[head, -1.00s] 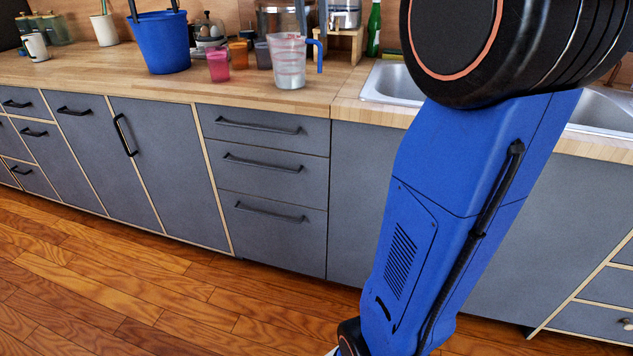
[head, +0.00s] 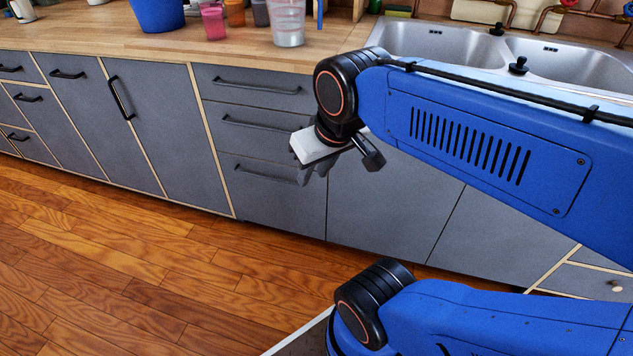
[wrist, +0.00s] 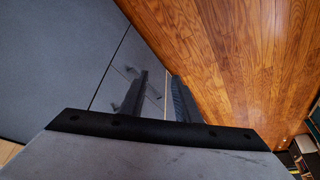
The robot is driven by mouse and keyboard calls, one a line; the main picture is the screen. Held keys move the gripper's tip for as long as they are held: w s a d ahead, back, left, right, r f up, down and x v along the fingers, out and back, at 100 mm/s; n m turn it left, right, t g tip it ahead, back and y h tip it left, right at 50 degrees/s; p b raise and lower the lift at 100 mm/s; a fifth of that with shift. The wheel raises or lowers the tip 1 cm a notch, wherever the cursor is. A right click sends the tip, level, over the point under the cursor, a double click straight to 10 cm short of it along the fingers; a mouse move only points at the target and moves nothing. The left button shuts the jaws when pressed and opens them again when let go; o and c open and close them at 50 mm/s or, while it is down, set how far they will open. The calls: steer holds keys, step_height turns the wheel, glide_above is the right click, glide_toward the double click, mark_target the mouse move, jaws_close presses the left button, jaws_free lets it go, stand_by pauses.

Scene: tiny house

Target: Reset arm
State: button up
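My blue arm (head: 470,135) reaches across the right side of the head view, bent, with its end pointing left. My gripper (head: 312,172) hangs at the arm's end, in front of the grey drawers. In the wrist view, my gripper's two dark fingers (wrist: 160,82) stand apart with a gap between them, and nothing is seen held there. The fingers point along the cabinet fronts, with the wooden floor to their right.
Grey drawers (head: 262,128) line the wooden counter (head: 120,38). A blue bucket (head: 158,12), coloured cups and a clear measuring jug (head: 288,20) stand on it. A steel sink (head: 430,42) lies behind my arm. The wooden floor (head: 130,270) at left is clear.

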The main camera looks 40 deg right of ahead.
steer(key=shift+s+a+f, duration=0.15)
steer(key=shift+s+f, duration=0.25)
steer(key=shift+f, duration=0.2)
steer(key=shift+s+a+f, duration=0.1)
steer(key=shift+s+f, duration=0.25)
steer(key=shift+f, duration=0.2)
steer(key=shift+o, duration=0.5)
